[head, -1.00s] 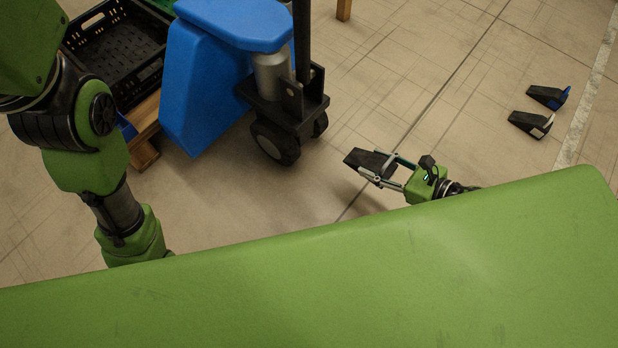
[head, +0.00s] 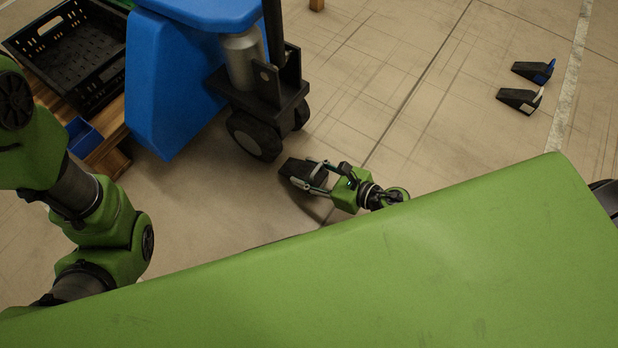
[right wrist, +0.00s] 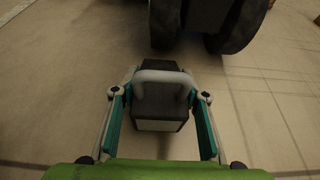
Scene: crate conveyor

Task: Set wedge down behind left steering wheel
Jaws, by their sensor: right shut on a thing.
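The black wedge (head: 301,171) is held in my right gripper (head: 318,178), low over or on the floor; I cannot tell whether it touches. It also shows in the right wrist view (right wrist: 160,92), between the teal finger pads, with its handle towards the camera. The left steering wheel (head: 255,136) is the black caster under the blue machine, just up and left of the wedge. In the right wrist view the wheel (right wrist: 165,25) stands just ahead of the wedge, with a small gap. My left gripper is out of view; only its arm shows.
The blue machine (head: 170,90) stands beside a wooden pallet (head: 105,150) with a black crate (head: 70,60) and a small blue bin (head: 82,137). Two more wedges, one blue-marked (head: 533,71) and one white-marked (head: 520,99), lie far right. Floor between is clear.

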